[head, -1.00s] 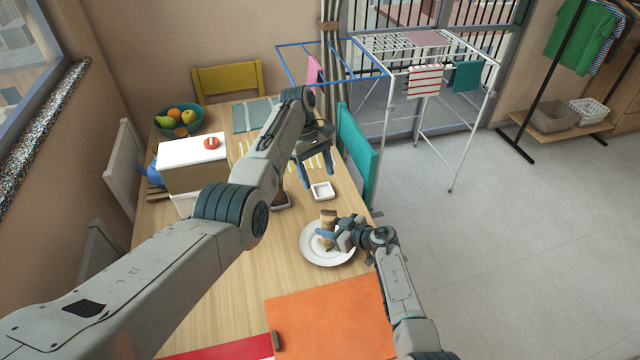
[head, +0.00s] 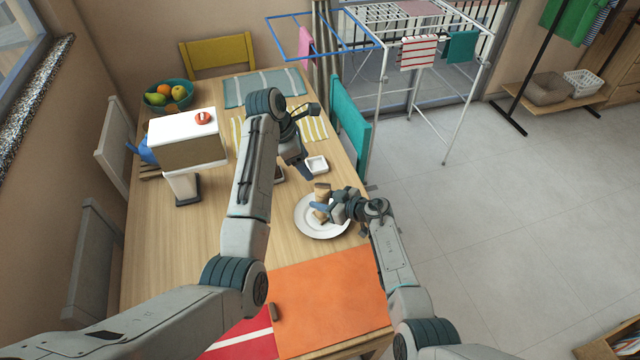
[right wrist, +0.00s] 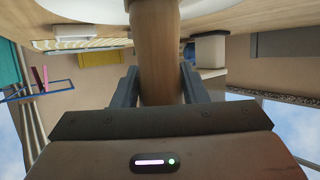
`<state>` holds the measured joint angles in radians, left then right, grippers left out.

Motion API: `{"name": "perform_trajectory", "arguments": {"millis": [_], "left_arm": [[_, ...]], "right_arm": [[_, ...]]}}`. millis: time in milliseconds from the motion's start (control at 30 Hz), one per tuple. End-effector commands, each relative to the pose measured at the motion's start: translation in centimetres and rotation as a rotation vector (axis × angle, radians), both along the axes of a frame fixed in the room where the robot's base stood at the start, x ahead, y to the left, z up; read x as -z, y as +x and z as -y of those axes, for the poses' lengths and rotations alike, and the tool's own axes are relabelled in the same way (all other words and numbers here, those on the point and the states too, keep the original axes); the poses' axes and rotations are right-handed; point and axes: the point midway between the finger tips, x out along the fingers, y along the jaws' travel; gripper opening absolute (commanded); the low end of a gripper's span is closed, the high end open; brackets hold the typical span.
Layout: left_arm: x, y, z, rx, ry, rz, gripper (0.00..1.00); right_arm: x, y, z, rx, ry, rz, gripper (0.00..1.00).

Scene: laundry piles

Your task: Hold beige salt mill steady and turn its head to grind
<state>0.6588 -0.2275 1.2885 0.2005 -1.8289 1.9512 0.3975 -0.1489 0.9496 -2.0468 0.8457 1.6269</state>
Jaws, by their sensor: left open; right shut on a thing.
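The beige salt mill (head: 321,190) is upright over the white plate (head: 309,229); I cannot tell if its base touches the plate. My right gripper (head: 322,208) is shut around the mill's body from the right, below its head. In the right wrist view the mill (right wrist: 156,45) runs between the two fingers of that gripper (right wrist: 158,78). My left gripper (head: 308,140) is open and empty, turned sideways above the table, behind the mill and a little to its left. It is apart from the mill.
A small white square dish (head: 317,164) stands behind the plate. A white-topped box (head: 187,130) and a fruit bowl (head: 168,96) are at the left. An orange placemat (head: 328,300) lies in front. A teal chair (head: 350,125) stands at the right edge.

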Motion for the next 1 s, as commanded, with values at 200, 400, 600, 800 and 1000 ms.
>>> {"name": "perform_trajectory", "arguments": {"millis": [200,400,600,800,1000], "left_arm": [[3.7,0.2,1.5,0.003,0.000,-0.004,0.64],[7.3,0.5,3.0,0.005,0.001,-0.004,0.64],[9.6,0.7,3.9,0.005,0.001,-0.001,0.64],[10.3,0.7,4.2,0.004,0.001,0.000,0.64],[10.3,0.8,4.2,0.004,0.001,0.000,0.64]], "right_arm": [[0.0,0.0,0.0,0.000,0.001,0.001,0.09],[0.0,0.0,0.0,0.000,0.001,0.001,0.09],[0.0,0.0,0.0,0.000,0.001,0.001,0.09],[0.0,0.0,0.0,0.000,0.001,0.001,0.09],[0.0,0.0,0.0,0.000,0.001,0.001,0.09]]}}
